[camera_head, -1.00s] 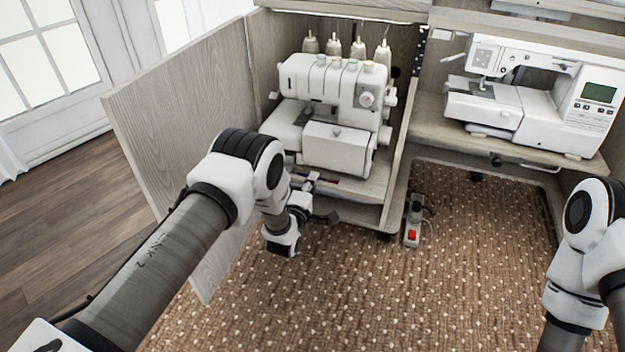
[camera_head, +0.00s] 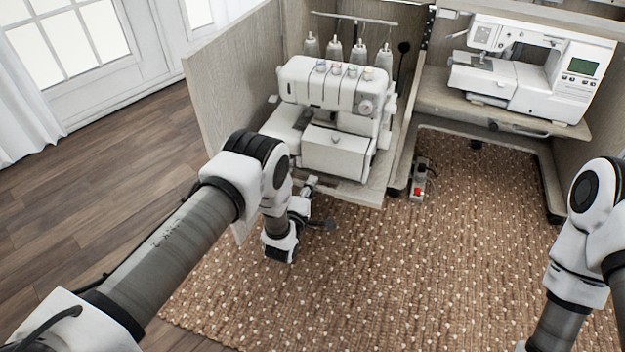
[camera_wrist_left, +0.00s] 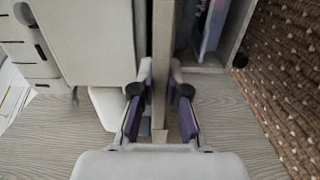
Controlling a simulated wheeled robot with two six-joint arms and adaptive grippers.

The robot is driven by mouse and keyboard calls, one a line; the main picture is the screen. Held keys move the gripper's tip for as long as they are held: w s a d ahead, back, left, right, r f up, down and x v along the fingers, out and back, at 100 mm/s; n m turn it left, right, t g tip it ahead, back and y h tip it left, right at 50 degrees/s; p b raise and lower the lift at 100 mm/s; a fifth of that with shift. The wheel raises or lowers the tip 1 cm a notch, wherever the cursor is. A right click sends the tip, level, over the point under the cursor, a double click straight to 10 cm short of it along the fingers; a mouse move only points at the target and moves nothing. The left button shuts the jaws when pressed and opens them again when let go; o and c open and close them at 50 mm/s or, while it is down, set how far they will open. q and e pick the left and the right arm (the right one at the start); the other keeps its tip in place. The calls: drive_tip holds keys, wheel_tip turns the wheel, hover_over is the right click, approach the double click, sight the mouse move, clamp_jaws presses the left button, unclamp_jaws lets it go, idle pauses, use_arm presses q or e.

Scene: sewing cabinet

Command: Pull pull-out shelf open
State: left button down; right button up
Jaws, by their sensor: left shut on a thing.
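The pull-out shelf (camera_head: 376,196) is a wood board under the white overlock machine (camera_head: 335,112) in the left cabinet bay. Its front edge stands out past the cabinet's divider. My left gripper (camera_head: 312,184) is at the shelf's front. In the left wrist view the fingers of my left gripper (camera_wrist_left: 160,92) press on both faces of the shelf board (camera_wrist_left: 163,60). The overlock machine shows left of the board there. My right gripper is out of view; only part of my right arm shows at the right edge.
The open cabinet door (camera_head: 232,85) stands left of the shelf. A white sewing machine (camera_head: 530,75) sits on a higher shelf at the right. A power strip (camera_head: 419,183) lies on the floor by the divider. The brown rug (camera_head: 400,280) in front is clear.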

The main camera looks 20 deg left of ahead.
use_arm(q)
drive_tip(key=shift+s, duration=0.2)
drive_tip(key=c, duration=1.4)
unclamp_jaws()
drive_tip(key=shift+c, duration=0.2)
drive_tip(key=s, duration=1.2)
drive_tip(key=shift+a, duration=0.25)
